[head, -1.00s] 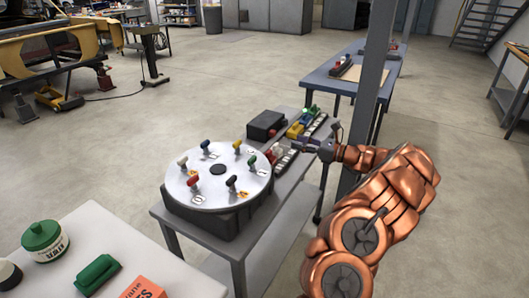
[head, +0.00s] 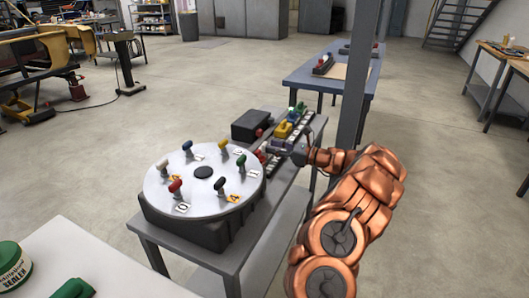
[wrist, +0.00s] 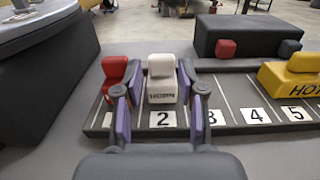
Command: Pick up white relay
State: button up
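The white relay (wrist: 162,80) stands upright at the slot marked 2 of a numbered rail in the wrist view. My gripper (wrist: 161,92) has its two purple-and-grey fingers on the left and right of it, with narrow gaps to the relay. The gripper is open and holds nothing. A red relay (wrist: 115,72) stands just left, partly covered by the left finger. In the head view my gripper (head: 299,152) is at the near part of the rail, where the white relay is hard to make out.
A yellow relay (wrist: 292,75) stands on the rail to the right. A dark box (wrist: 247,38) stands behind the rail. A round white-topped turntable (head: 203,190) with coloured knobs is left on the same grey table. A post (head: 357,80) rises beyond the arm.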

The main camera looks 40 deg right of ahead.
aim_at(266, 144)
jog(key=x, duration=0.4)
jog(key=shift+w+r, duration=0.15)
grip_shut()
